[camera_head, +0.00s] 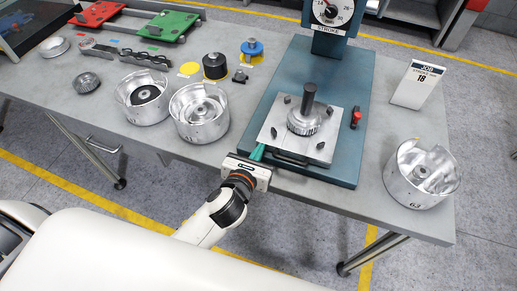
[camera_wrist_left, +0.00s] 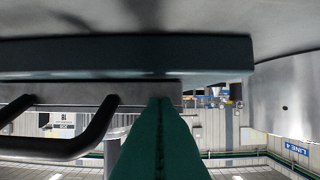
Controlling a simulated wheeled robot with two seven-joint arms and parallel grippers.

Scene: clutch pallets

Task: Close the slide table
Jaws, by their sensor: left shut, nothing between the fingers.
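The slide table (camera_head: 275,137) is a silver square plate on the teal press base (camera_head: 340,165). It carries a toothed metal part with a dark upright post (camera_head: 309,95). A black bar handle (camera_head: 288,159) is on its front edge. My left gripper (camera_head: 258,152) has its green fingers shut and empty at the plate's front left edge, left of the handle. In the left wrist view the shut fingers (camera_wrist_left: 160,125) point at the plate edge (camera_wrist_left: 145,90), beside the handle (camera_wrist_left: 95,130). I cannot tell whether they touch the plate. My right gripper is not in view.
Metal housings (camera_head: 200,113) stand left of the press base, and another housing (camera_head: 422,175) stands right of it. A job sign (camera_head: 418,84) is at the back right. A red switch (camera_head: 356,117) sits on the base. The grey table front near my arm is clear.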

